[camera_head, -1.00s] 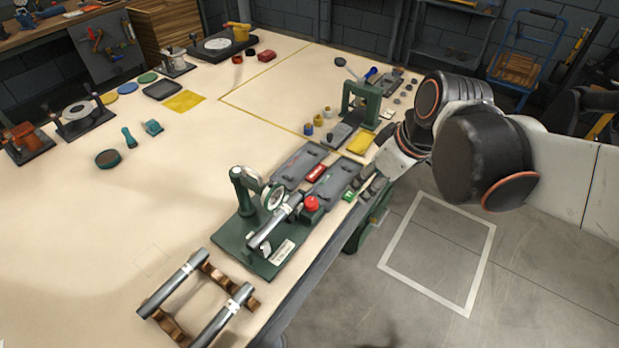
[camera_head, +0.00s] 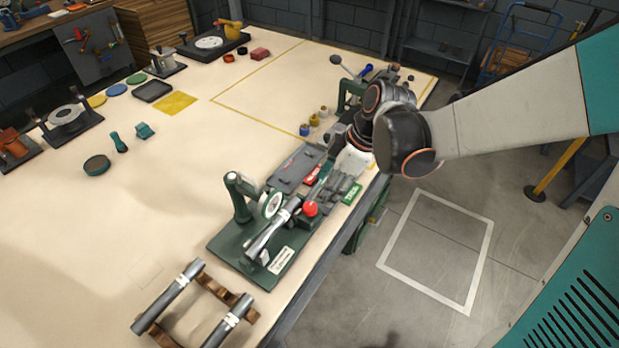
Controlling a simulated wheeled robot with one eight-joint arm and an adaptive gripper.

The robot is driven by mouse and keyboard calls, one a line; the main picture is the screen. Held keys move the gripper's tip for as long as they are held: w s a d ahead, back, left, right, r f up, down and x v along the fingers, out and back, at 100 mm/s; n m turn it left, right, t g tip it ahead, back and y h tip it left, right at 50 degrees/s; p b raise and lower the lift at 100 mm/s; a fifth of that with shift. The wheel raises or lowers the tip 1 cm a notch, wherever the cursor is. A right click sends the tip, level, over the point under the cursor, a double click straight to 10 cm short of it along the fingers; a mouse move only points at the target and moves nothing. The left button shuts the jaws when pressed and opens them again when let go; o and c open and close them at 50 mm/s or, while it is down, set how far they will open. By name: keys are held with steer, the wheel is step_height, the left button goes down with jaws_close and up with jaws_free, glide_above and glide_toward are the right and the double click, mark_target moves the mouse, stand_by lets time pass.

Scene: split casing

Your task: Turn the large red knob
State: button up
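The large red knob (camera_head: 310,208) is a round red cap on the dark green fixture (camera_head: 228,243) near the table's front edge. It sits beside a silver cylinder (camera_head: 272,232) that lies tilted on the fixture, near a round dial (camera_head: 272,204). My gripper (camera_head: 328,193) is just behind and to the right of the knob, low over the table and pointing down toward it. Its fingers are small and blend with the grey casing part behind them, so their opening and any contact with the knob are unclear. The knob's top is visible.
A grey casing half (camera_head: 296,166) lies behind the fixture, with a red label (camera_head: 313,175) and a green block (camera_head: 352,194) close to my gripper. A rack with silver cylinders (camera_head: 168,297) stands in front. The table's left middle (camera_head: 110,220) is mostly clear.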

mark_target(311, 207)
steer(key=b+x, duration=0.3)
steer(key=x, duration=0.6)
steer(key=shift+c, duration=0.3)
steer(key=shift+r, duration=0.1)
steer(key=c, duration=1)
